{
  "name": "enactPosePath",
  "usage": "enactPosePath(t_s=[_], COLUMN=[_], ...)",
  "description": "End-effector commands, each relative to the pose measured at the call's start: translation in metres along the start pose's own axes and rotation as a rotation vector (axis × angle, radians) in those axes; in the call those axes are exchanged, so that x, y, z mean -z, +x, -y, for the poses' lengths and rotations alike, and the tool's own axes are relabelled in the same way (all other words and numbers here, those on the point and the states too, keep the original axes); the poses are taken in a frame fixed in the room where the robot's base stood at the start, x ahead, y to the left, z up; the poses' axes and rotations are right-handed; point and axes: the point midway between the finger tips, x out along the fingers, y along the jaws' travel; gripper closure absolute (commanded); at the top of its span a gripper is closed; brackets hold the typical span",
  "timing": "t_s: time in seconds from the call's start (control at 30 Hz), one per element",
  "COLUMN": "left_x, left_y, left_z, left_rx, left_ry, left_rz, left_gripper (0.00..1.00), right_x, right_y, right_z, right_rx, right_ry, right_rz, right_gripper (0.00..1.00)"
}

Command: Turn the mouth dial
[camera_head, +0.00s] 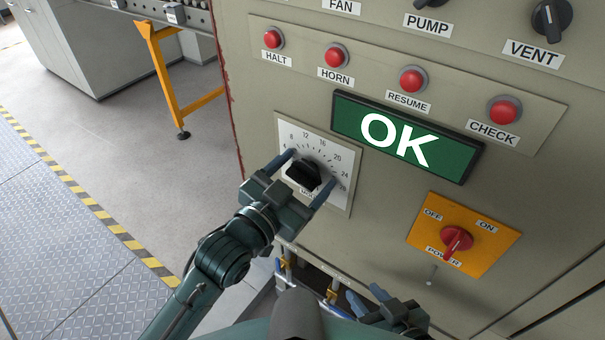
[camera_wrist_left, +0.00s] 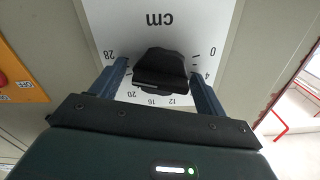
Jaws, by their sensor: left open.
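The mouth dial is a black knob (camera_head: 302,173) on a white plate (camera_head: 340,200) with a printed number scale, on the front of the beige cabinet. The knob (camera_wrist_left: 160,72) also shows in the left wrist view, where the plate reads "cm" upside down. My left gripper (camera_head: 301,175) is open, with one blue finger on each side of the knob. In the left wrist view a gap shows between each finger and the knob. Which number the knob points to is hard to read. My right gripper (camera_head: 366,295) is low in the head view, away from the dial, its fingers apart and empty.
A green "OK" display (camera_head: 407,138) sits right of the dial. Red buttons, including HALT (camera_head: 273,38), line the panel above. A red power switch (camera_head: 457,241) is on an orange plate at lower right. Open floor lies left of the cabinet.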

Motion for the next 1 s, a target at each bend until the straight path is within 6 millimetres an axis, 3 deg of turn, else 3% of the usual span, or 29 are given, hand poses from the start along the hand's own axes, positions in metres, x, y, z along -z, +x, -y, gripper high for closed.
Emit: enactPosePath(t_s=[0.07, 0.6, 1.0], left_x=[0.0, -0.0001, 0.0022], left_y=[-0.0002, -0.0006, -0.0009], left_z=[-0.0001, 0.0, 0.0008], left_rx=[0.0, 0.0, 0.0], left_ry=[0.0, 0.0, -0.084], left_rz=[0.0, 0.0, 0.002], left_gripper=[0.25, 0.68, 0.69], right_x=[0.0, 0.0001, 0.0097], right_y=[0.0001, 0.0002, -0.0053], right_z=[0.0, -0.0003, -0.0001], right_rx=[0.0, 0.0, -0.007], right_ry=[-0.001, -0.001, -0.017], right_rz=[0.0, 0.0, 0.002], right_gripper=[0.64, 0.64, 0.64])
